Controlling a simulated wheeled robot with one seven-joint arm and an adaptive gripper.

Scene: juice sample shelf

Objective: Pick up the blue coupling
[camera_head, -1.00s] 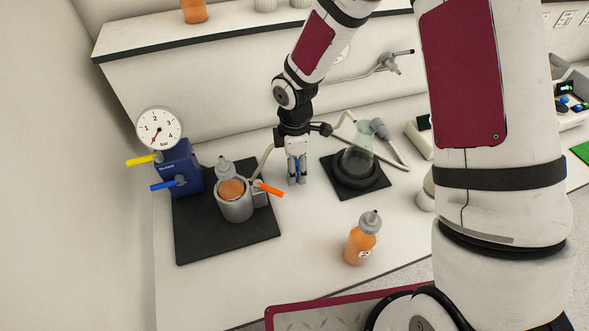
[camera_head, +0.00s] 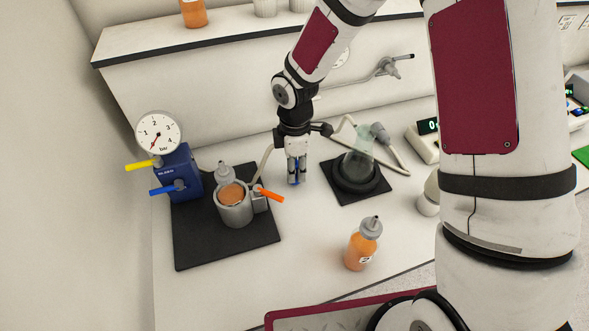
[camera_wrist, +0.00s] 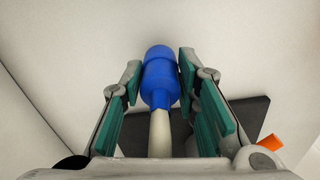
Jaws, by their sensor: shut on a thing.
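The blue coupling (camera_wrist: 160,76) sits between the green finger pads of my gripper (camera_wrist: 160,88) in the wrist view. A pale hose (camera_wrist: 159,133) runs from its lower end back toward the gripper's base. In the head view my gripper (camera_head: 297,177) points down over the white bench, between the black mat and the flask. It is shut on the coupling, and a bit of blue (camera_head: 297,166) shows between the fingers. Whether the coupling touches the bench is not clear.
Left of my gripper, a black mat (camera_head: 195,252) bears a blue gauge block (camera_head: 179,160) and a grey cup holder (camera_head: 235,213) with an orange lever (camera_head: 270,195). Right stands a flask (camera_head: 358,160) on a dark base. An orange bottle (camera_head: 361,250) stands in front.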

